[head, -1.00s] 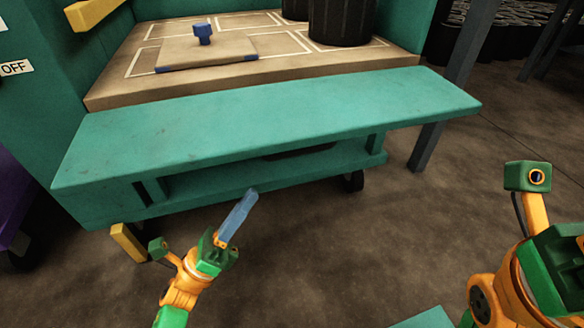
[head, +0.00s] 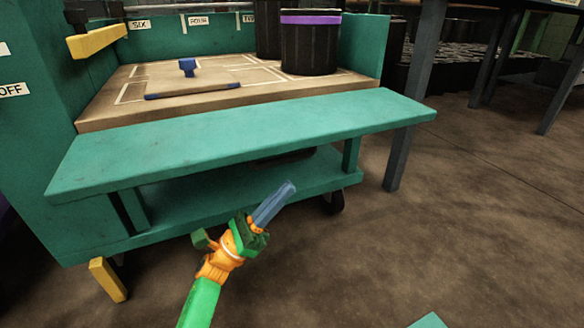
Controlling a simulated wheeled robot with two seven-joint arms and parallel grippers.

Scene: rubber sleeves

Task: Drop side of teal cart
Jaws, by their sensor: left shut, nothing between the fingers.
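The teal cart (head: 60,115) fills the left and middle of the head view. Its side panel (head: 240,140) lies folded out, roughly level, in front of the wooden deck (head: 100,118). A lower teal shelf (head: 230,205) shows beneath the panel. My left gripper (head: 290,190) is shut and empty, in front of the lower shelf and below the panel's front edge, apart from the panel as far as I can see. My right gripper is out of view.
Yellow bars (head: 97,42) are on the cart's left. A dark table leg (head: 405,130) stands close behind the panel's right end.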

